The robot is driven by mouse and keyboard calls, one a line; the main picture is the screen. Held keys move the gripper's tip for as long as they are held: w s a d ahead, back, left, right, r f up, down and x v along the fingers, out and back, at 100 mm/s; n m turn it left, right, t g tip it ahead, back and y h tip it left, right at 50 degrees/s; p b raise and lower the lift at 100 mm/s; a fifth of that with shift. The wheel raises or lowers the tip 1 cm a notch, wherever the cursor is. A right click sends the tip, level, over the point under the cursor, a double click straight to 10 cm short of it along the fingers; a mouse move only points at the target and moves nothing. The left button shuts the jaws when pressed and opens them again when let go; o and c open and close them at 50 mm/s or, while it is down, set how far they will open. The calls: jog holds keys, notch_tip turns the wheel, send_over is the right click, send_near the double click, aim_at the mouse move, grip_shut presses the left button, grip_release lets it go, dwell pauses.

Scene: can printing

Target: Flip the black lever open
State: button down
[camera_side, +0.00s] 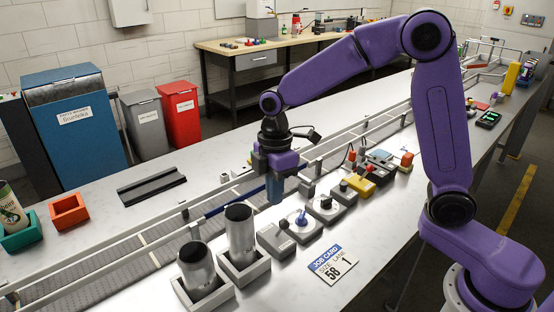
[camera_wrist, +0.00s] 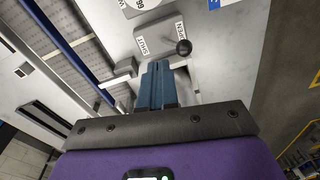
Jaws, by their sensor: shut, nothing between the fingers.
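The black lever's round knob (camera_wrist: 184,47) shows in the wrist view, over the side of a grey box (camera_wrist: 160,42) that carries the words SHUT and OPEN. The knob appears close to the word OPEN; I cannot tell for sure which way the lever leans. In the side view the black knob (camera_side: 326,203) appears on a grey box in the row beside the conveyor. My gripper (camera_side: 275,193) points down, with its blue fingers shut and empty. In the wrist view the fingertips (camera_wrist: 156,68) lie just below the labelled box and seem apart from the knob.
A box with a blue knob (camera_side: 302,221) and another grey box (camera_side: 276,240) stand in the same row. Two metal cans (camera_side: 240,232) stand in holders at the front. A job card (camera_side: 335,265) lies on the bench. Conveyor rails with a blue bar (camera_side: 235,200) run on the left.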

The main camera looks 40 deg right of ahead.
notch_tip(320, 180, up, 11)
jog(key=shift+d+r, duration=0.15)
jog(key=shift+d, duration=0.2)
jog(key=s+d+f+m, duration=0.1)
jog(key=s+d+f, duration=0.2)
jog(key=s, duration=0.5)
jog(key=s+d+f+m, duration=0.1)
jog(key=s+d+f, duration=0.2)
jog(key=s, duration=0.6)
jog(key=s+d+f+m, duration=0.1)
jog(key=s+d+f, duration=0.2)
jog(key=s, duration=0.6)
jog(key=shift+s+d+f+m+t, duration=0.15)
jog(key=shift+f+m+t, duration=0.2)
jog(key=shift+m+t, duration=0.05)
